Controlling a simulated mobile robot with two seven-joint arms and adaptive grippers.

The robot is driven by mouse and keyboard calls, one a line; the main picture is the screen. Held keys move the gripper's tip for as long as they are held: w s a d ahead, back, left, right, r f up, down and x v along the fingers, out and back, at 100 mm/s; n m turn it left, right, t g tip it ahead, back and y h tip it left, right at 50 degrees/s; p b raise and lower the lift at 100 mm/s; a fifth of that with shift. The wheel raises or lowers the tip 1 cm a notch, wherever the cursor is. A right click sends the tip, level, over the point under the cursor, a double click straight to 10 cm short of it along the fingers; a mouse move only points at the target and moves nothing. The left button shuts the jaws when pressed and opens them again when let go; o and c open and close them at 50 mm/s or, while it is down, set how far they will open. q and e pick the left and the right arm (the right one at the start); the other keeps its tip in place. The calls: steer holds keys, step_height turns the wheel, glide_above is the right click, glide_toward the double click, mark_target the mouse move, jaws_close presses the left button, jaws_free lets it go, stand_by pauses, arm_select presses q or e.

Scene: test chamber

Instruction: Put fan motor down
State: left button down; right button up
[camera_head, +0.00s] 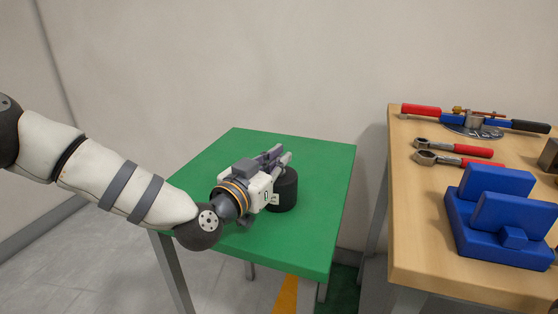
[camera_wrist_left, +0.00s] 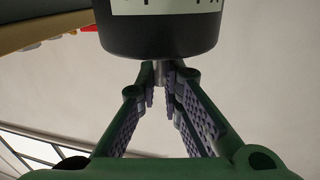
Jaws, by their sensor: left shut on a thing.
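The fan motor is a short black cylinder with a pale label (camera_head: 286,192). It appears at or just above the green table (camera_head: 318,165); I cannot tell whether its underside touches. My left gripper (camera_head: 278,158) reaches in from the left, beside and over the motor, partly hiding it. In the left wrist view, the motor's black body (camera_wrist_left: 160,38) fills the top middle. Its thin metal shaft (camera_wrist_left: 161,72) sits between the two ridged fingers of my left gripper (camera_wrist_left: 162,88), which are shut on it. My right gripper is out of view.
A gap separates the tables. The green top around the motor is clear.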

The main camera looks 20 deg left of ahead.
arm_select(q)
steer(key=c, duration=1.7)
jaws_free()
steer(key=shift+s+r, duration=0.15)
steer(key=p+v, duration=0.1)
steer(key=v, duration=1)
steer(key=shift+s+a, duration=0.2)
steer(key=shift+s, duration=0.2)
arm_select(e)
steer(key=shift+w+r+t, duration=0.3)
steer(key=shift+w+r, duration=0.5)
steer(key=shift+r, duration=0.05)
